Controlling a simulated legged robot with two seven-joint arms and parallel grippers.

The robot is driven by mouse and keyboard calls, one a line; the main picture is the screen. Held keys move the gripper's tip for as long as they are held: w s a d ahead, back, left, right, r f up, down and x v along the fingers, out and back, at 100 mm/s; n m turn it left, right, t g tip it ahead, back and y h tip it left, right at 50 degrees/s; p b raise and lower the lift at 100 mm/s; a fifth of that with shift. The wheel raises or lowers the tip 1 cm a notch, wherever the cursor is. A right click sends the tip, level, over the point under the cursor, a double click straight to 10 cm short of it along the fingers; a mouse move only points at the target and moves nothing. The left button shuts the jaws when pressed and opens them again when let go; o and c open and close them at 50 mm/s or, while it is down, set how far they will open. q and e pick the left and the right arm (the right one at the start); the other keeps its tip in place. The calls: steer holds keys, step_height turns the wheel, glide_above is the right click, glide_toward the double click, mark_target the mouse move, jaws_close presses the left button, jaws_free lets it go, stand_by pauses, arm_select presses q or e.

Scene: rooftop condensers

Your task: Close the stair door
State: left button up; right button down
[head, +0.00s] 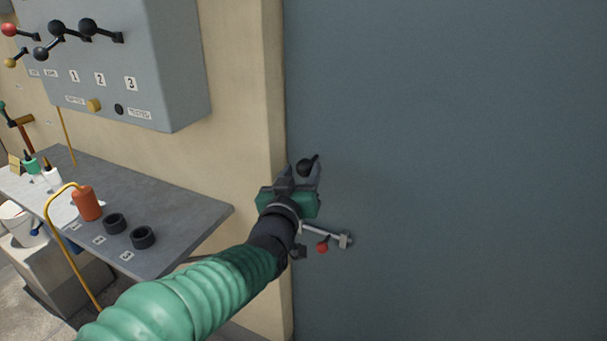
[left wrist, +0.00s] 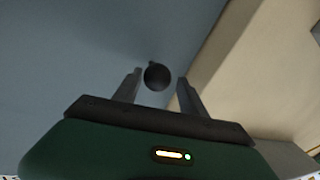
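The stair door (head: 450,150) is a large blue-grey panel filling the right of the head view; it also fills the left of the left wrist view (left wrist: 60,60). Its left edge lies along the beige wall. A black ball knob (head: 305,168) stands on a short stem near that edge. In the left wrist view the knob (left wrist: 157,76) sits between the tips of my left gripper (left wrist: 157,85), with a gap on both sides. My left gripper (head: 302,175) is open around or just before the knob. Below it is a lever with a red ball (head: 322,247). My right gripper is out of view.
A grey control box (head: 150,60) with several ball levers hangs on the wall at upper left. Below it, a grey shelf (head: 190,215) carries an orange canister (head: 86,203) and black rings (head: 143,237). A white bucket (head: 15,220) stands at far left.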

arm_select(q)
steer(key=shift+o, duration=0.8)
steer(key=shift+w, duration=0.1)
steer(key=shift+s, duration=0.3)
steer(key=v, duration=1.6)
steer(key=shift+a+p, duration=0.25)
steer(key=shift+p, duration=0.2)
steer(key=shift+s, duration=0.1)
